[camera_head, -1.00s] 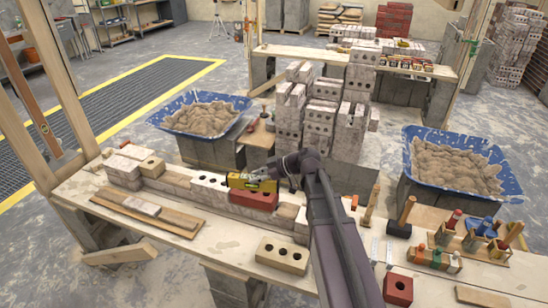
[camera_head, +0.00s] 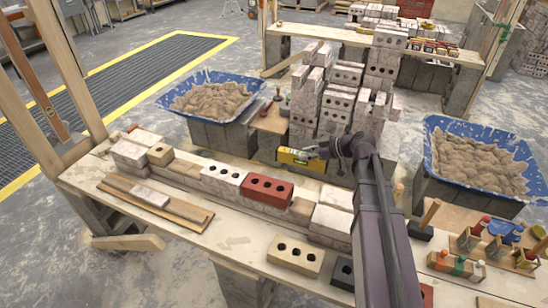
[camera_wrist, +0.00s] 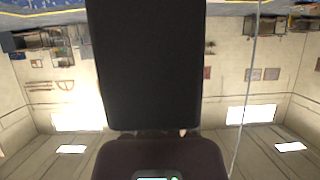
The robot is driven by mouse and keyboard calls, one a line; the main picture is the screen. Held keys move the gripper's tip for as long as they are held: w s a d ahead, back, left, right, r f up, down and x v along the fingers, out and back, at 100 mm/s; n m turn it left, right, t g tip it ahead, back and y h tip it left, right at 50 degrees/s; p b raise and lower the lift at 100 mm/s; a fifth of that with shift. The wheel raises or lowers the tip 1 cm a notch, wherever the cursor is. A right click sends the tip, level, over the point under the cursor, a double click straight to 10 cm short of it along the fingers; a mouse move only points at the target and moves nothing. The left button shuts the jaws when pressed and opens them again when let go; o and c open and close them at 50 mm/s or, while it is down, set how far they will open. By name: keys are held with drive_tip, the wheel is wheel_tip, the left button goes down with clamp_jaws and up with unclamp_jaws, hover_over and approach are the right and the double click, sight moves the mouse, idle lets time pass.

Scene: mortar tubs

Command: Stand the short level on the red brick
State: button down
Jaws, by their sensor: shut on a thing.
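The short level (camera_head: 301,158) is yellow with a pale green vial patch. My gripper (camera_head: 322,151) is shut on its right end in the head view. The level is held roughly horizontal in the air, up and to the right of the red brick in the picture. In the wrist view a dark block fills the middle, and I cannot make out the level or the brick there.
A white brick (camera_head: 222,178) stands left of the red brick, and pale blocks (camera_head: 331,216) stand to its right. A tall brick stack (camera_head: 340,95) is behind the level. Blue mortar tubs flank it, left (camera_head: 168,104) and right (camera_head: 437,165). A cream brick (camera_head: 295,256) lies in front.

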drive_tip(key=shift+a, duration=0.1)
drive_tip(key=w+a+f+b, duration=0.9)
drive_tip(key=a+f+b, duration=0.1)
drive_tip(key=a, duration=0.1)
drive_tip(key=shift+f, duration=0.15)
drive_tip(key=shift+f+b, duration=0.2)
drive_tip(key=shift+b, duration=0.1)
wheel_tip(320, 180, down, 6)
drive_tip(key=b, duration=0.6)
drive_tip(key=shift+r, duration=0.1)
drive_tip(key=shift+f+b, duration=0.35)
drive_tip(key=shift+f, duration=0.1)
idle(1.2)
drive_tip(key=shift+c, duration=1.5)
unclamp_jaws()
drive_tip(key=shift+r, duration=0.15)
